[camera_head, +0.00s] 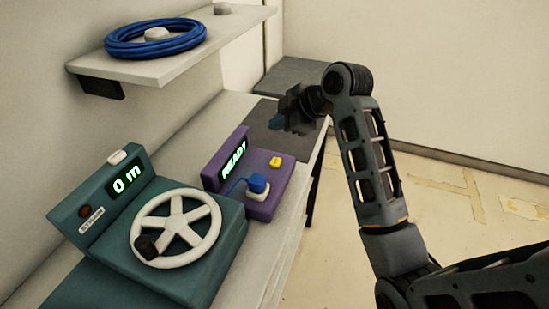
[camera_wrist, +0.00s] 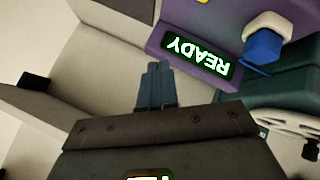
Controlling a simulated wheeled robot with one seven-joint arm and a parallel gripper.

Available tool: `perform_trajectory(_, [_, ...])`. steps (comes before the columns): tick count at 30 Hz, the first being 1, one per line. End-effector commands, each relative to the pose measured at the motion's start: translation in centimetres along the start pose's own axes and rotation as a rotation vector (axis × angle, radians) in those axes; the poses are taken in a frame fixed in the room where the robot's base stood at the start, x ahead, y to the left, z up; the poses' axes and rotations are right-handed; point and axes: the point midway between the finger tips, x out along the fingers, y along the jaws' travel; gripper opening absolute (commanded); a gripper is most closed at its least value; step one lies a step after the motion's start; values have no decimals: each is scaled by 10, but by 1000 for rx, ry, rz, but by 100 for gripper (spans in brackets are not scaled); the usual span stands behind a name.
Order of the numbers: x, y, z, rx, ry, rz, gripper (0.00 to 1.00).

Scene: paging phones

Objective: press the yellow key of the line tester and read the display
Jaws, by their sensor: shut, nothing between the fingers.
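The line tester is a purple box (camera_head: 262,207) on the bench, with a raised back. Its lit display (camera_head: 234,158) shows green text that reads READY, upside down in the wrist view (camera_wrist: 197,56). The yellow key (camera_head: 275,161) is on its top face, and only a sliver of it shows at the top edge of the wrist view (camera_wrist: 203,1). A blue plug (camera_head: 257,183) with a blue cord sits on the tester. My gripper (camera_head: 276,122) is shut and empty, above and behind the tester, apart from the key. Its blue fingers also show in the wrist view (camera_wrist: 155,85).
A teal unit (camera_head: 190,279) with a white handwheel (camera_head: 183,226) and a display reading 0 m stands at left of the tester. A wall shelf (camera_head: 168,62) holds a blue cable coil (camera_head: 155,38). Open floor (camera_head: 400,190) lies at right.

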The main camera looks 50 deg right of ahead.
Motion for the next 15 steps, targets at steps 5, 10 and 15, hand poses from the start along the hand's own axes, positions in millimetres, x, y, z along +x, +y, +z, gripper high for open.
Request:
perform_trajectory(5, [0, 0, 0, 1, 0, 1, 0])
perform_trajectory(10, [3, -2, 2, 1, 0, 1, 0])
perform_trajectory(15, [12, -9, 8, 2, 0, 1, 0])
